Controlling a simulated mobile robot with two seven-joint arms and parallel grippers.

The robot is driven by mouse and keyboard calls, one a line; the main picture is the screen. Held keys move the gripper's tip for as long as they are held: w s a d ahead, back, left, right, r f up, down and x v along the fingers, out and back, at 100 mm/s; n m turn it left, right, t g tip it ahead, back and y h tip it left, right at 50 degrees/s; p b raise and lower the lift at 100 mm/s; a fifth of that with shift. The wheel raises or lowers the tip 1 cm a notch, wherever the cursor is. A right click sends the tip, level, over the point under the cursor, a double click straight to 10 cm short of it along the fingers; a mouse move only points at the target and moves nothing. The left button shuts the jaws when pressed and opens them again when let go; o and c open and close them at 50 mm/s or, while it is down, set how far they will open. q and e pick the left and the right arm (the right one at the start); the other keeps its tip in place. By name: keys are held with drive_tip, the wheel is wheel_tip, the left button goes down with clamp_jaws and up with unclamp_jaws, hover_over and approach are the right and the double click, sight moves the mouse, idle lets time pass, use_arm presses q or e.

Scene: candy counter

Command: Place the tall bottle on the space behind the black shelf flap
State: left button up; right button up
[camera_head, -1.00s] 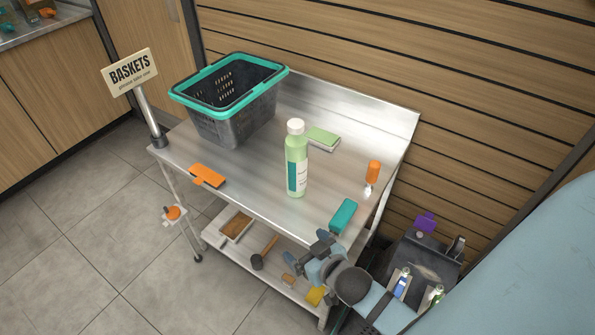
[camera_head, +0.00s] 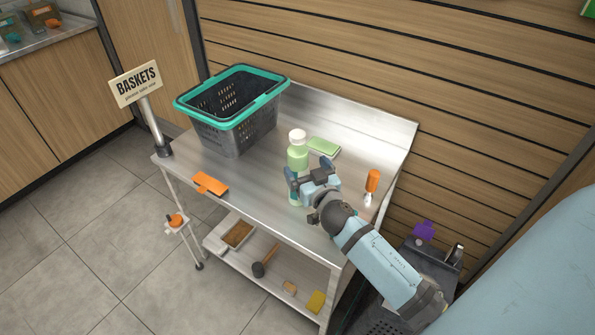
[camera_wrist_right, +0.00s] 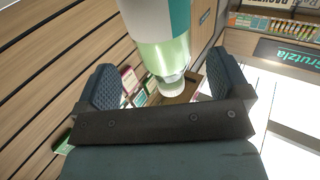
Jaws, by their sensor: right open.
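The tall bottle (camera_head: 297,158), pale green with a white cap and a white and teal label, stands upright on the steel table. My right gripper (camera_head: 308,176) is open at the bottle, in front of its lower body and hiding part of it. In the right wrist view the bottle (camera_wrist_right: 163,45) shows between the two spread fingers of the gripper (camera_wrist_right: 167,80); I cannot tell whether they touch it. My left gripper is not in view. I cannot make out a black shelf flap in these frames.
A dark basket with a teal rim (camera_head: 232,125) stands at the table's back left. An orange brush (camera_head: 210,184) lies at the front, a green sponge (camera_head: 323,147) behind the bottle, and an orange-handled tool (camera_head: 371,185) to the right. A "BASKETS" sign (camera_head: 135,84) rises at the left corner.

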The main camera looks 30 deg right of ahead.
sight(298, 155)
drive_tip(key=w, duration=0.3)
drive_tip(key=w+p, duration=0.1)
drive_tip(key=shift+w+d+r, duration=0.2)
drive_tip(key=shift+d+r, duration=0.05)
drive_tip(key=shift+r, duration=0.05)
drive_tip(key=shift+w+d, duration=0.1)
drive_tip(key=shift+w, duration=0.3)
clamp_jaws()
